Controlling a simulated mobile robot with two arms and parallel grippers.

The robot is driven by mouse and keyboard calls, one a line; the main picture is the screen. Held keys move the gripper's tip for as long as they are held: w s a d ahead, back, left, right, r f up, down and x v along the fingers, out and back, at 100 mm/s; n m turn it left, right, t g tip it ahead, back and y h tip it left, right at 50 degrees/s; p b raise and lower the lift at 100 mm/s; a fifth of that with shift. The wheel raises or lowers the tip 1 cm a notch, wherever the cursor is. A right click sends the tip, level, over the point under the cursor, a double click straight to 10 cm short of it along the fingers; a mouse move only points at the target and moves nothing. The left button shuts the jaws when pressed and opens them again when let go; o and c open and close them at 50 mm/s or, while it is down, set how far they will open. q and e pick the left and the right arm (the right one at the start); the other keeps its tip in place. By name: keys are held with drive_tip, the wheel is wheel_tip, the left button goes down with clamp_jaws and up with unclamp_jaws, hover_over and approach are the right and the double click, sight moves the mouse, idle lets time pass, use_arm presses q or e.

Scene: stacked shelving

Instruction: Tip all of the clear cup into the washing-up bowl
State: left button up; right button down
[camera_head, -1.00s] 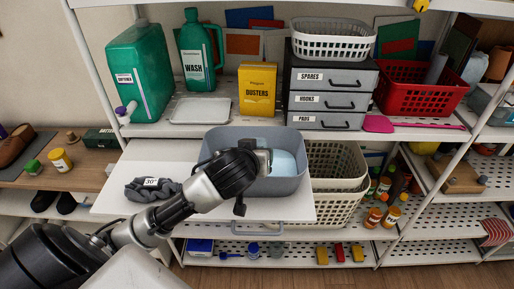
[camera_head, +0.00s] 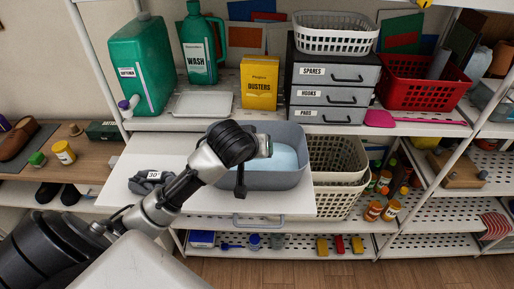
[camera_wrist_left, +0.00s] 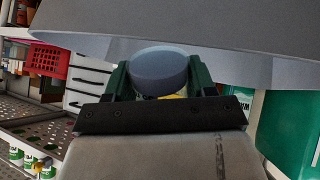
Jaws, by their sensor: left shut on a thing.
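The grey washing-up bowl (camera_head: 262,184) stands on the white pull-out board, with a smooth pale blue surface (camera_head: 284,157) inside. My left gripper (camera_head: 262,146) is over the bowl's left part. In the left wrist view its fingers (camera_wrist_left: 158,78) are shut on the clear cup (camera_wrist_left: 158,66), seen as a round bluish end between them. I cannot tell whether that end is base or mouth, nor see what the cup holds. In the head view the cup is mostly hidden by the gripper. The bowl's grey wall (camera_wrist_left: 190,25) shows beside it. My right gripper is not in view.
A white tray (camera_head: 203,104), a yellow dusters box (camera_head: 259,82) and grey drawers (camera_head: 330,90) stand on the shelf behind. Beige baskets (camera_head: 338,160) are close on the bowl's right.

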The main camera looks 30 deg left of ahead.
use_arm(q)
drive_tip(key=shift+s, duration=0.1)
drive_tip(key=shift+g+h, duration=0.3)
drive_tip(key=shift+g, duration=0.2)
drive_tip(key=shift+f, duration=0.15)
drive_tip(key=shift+r+g, duration=0.25)
drive_tip(key=shift+g, duration=0.05)
drive_tip(key=shift+r+n+g+h, duration=0.15)
drive_tip(key=shift+n+g+h, duration=0.15)
drive_tip(key=shift+h, duration=0.2)
